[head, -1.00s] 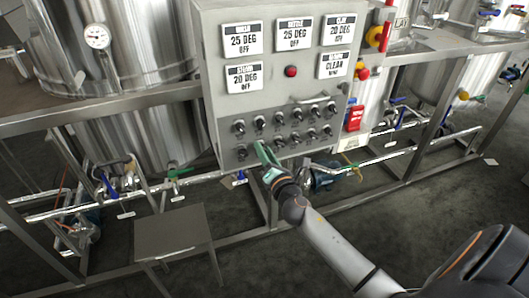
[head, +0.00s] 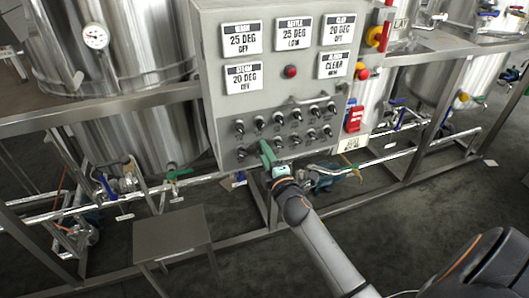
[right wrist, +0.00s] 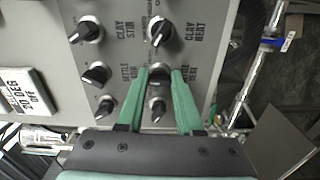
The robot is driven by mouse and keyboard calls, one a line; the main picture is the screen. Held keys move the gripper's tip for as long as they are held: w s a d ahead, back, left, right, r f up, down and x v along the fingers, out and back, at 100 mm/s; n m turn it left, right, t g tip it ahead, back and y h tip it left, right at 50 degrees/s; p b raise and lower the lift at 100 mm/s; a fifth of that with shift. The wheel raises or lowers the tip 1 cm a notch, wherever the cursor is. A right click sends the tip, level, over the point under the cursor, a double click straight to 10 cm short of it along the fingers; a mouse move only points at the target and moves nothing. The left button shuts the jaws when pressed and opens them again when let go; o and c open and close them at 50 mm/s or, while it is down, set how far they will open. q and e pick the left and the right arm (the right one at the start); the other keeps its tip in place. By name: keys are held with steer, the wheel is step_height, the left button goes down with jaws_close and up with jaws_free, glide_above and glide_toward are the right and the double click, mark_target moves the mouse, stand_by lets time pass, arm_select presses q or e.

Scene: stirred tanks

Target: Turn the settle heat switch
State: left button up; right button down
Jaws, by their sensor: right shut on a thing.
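The settle heat switch (right wrist: 158,79) is a black and silver knob on the grey control panel (head: 222,105). In the right wrist view it sits between the tips of my green fingers, its label partly covered by a finger. My right gripper (right wrist: 160,74) is shut on this knob. In the head view, my right gripper (head: 264,146) reaches up to the lower rows of knobs and hides the held one. My left gripper is not in view.
Neighbouring knobs sit close by, including clay heat (right wrist: 160,32) and clay stir (right wrist: 88,30). A red button (head: 290,71) is above the knob rows. A red box (head: 354,118) is on the panel's right side. Steel tanks (head: 120,45) and pipes stand behind, with a low metal stand (head: 170,235) at left.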

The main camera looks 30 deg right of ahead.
steer(key=m, duration=0.3)
steer(key=shift+f, duration=0.1)
stand_by(0.5)
steer(key=c, duration=0.6)
jaws_free()
steer(key=shift+o, duration=0.2)
steer(key=v, duration=1.2)
steer(key=shift+s, duration=0.25)
